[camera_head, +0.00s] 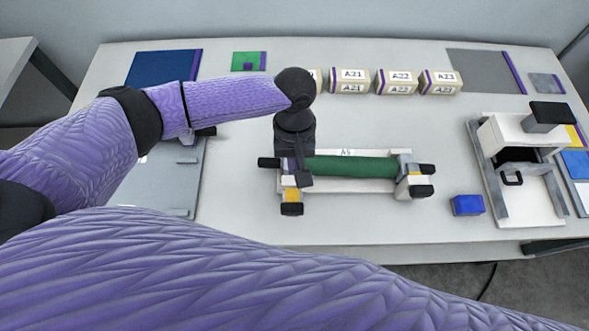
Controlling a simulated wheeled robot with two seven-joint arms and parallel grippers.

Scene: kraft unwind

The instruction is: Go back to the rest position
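My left arm reaches in from the left, and its dark gripper (299,178) points down over the left end of a roller stand (345,205). A green roll (352,167) lies across the stand between its two end supports. The gripper is at or just above the left support, beside the left end of the roll. Whether it touches the stand, and whether its fingers are open or shut, I cannot tell. A large purple sleeved arm part of mine fills the bottom of the view. My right gripper is not in view.
Several labelled kraft boxes (348,81) stand in a row at the back. A white press-like device (522,165) stands at right, with a blue block (467,205) left of it. Flat blue (160,68), green (249,62) and grey (484,71) pads lie at the back.

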